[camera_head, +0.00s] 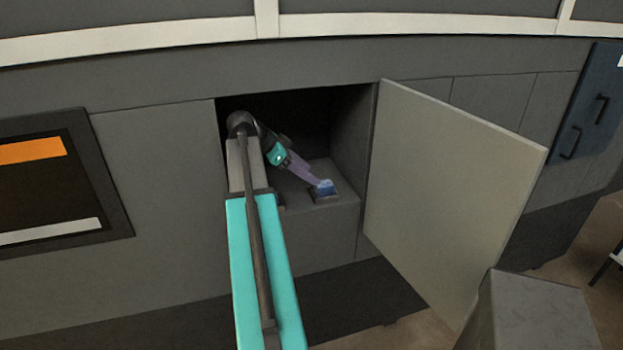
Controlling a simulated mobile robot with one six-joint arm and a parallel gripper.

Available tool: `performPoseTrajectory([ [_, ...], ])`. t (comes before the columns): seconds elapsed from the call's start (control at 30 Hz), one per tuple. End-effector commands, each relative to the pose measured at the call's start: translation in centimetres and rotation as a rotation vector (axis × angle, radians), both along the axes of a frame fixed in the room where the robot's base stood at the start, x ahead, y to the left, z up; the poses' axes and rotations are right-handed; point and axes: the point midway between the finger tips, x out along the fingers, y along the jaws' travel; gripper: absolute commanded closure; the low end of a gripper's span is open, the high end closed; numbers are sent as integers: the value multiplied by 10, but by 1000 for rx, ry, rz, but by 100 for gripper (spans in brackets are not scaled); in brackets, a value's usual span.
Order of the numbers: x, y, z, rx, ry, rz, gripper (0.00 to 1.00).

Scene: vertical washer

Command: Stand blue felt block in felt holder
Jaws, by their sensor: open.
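The blue felt block (325,187) is small and stands in the dark felt holder (327,199), which sits near the front edge of a grey ledge inside the open cabinet. My gripper (316,182) reaches into the cabinet from the left, its purple fingers slanting down to the right with their tips at the block's upper left. The jaws are open. I cannot tell whether the fingertips touch the block. The lower part of the block is hidden by the holder.
The cabinet door (455,190) stands open on the right. A grey box-shaped surface (535,315) is at the lower right. A dark blue panel with handles (590,110) is at the far right.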

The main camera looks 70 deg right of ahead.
Motion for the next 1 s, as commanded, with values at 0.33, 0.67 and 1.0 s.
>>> performPoseTrajectory([
  [0.33,5,5,7,0,0,0,43],
  [0.67,5,4,7,1,0,1,43],
  [1.0,5,5,7,2,1,2,43],
])
